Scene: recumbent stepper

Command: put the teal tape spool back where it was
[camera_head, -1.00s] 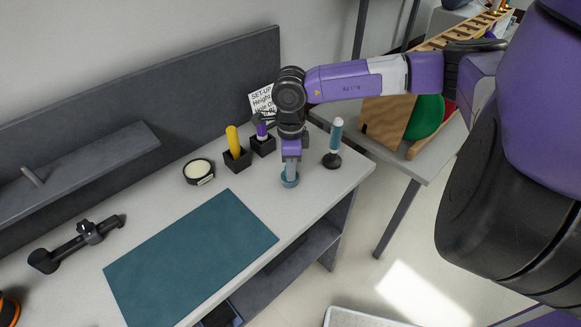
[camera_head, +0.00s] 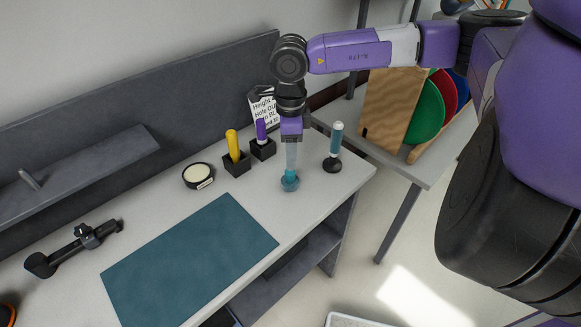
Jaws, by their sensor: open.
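A small teal round piece (camera_head: 290,183), which looks like the teal tape spool, sits on the grey workbench near its right end. A pale blue upright post (camera_head: 291,156) stands in or on it. My gripper (camera_head: 291,138) points down directly above, around or over the top of the post. It is open and clear of the teal round piece. Its fingers are too small to make out, and I cannot tell whether they touch the post.
A teal-and-white upright stick on a black base (camera_head: 332,163) stands close on the right. Black holders with a yellow tool (camera_head: 233,145) and a purple tool (camera_head: 261,131) stand left. A round black-rimmed tin (camera_head: 198,175) and teal mat (camera_head: 190,260) lie further left.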

